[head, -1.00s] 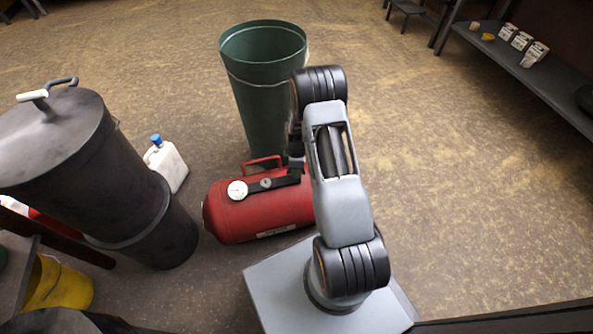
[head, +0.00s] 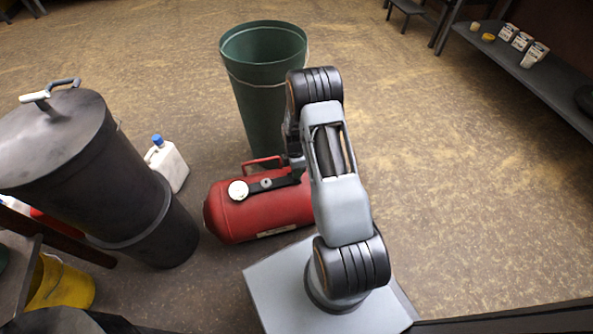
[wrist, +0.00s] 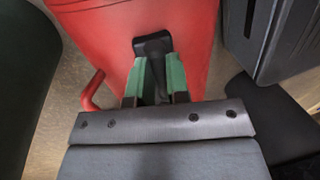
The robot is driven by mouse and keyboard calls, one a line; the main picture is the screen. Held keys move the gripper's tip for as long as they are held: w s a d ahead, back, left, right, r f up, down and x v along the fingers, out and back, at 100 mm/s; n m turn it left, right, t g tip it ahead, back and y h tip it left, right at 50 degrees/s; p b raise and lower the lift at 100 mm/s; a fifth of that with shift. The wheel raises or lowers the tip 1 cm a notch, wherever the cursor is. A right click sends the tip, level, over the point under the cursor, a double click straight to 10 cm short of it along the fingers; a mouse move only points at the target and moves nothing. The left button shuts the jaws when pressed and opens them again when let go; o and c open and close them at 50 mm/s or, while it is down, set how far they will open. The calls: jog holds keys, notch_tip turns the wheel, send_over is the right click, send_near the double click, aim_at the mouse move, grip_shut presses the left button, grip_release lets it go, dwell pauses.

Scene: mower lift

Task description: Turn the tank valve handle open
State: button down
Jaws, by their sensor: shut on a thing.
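The red tank (head: 240,217) lies on its side on the floor in the head view, with a white round gauge (head: 238,190) on top and a red carry handle. In the wrist view the red tank (wrist: 110,35) fills the upper middle. A black valve handle (wrist: 152,45) stands on it. My gripper (wrist: 160,72), with green finger pads, is shut on this handle, whose end shows beyond the fingertips. In the head view my arm hides most of the gripper and the handle.
A tall green bin (head: 262,85) stands right behind the tank. A white jug (head: 168,165) with a blue cap and a large dark lidded drum (head: 130,185) stand to the left. A shelf (head: 560,95) with small containers is at the far right. The floor on the right is clear.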

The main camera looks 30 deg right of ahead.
jog(key=c, duration=1.1)
grip_release()
jog(key=shift+r, duration=0.15)
jog(key=w+r+p, duration=0.1)
jog(key=r, duration=0.3)
jog(key=r+p, duration=0.2)
jog(key=r, duration=0.3)
jog(key=w+r+p, duration=0.1)
jog(key=r, duration=0.3)
jog(key=shift+w+d+r+p, duration=0.15)
jog(key=shift+w+d+p, duration=0.1)
jog(key=shift+w+p, duration=0.15)
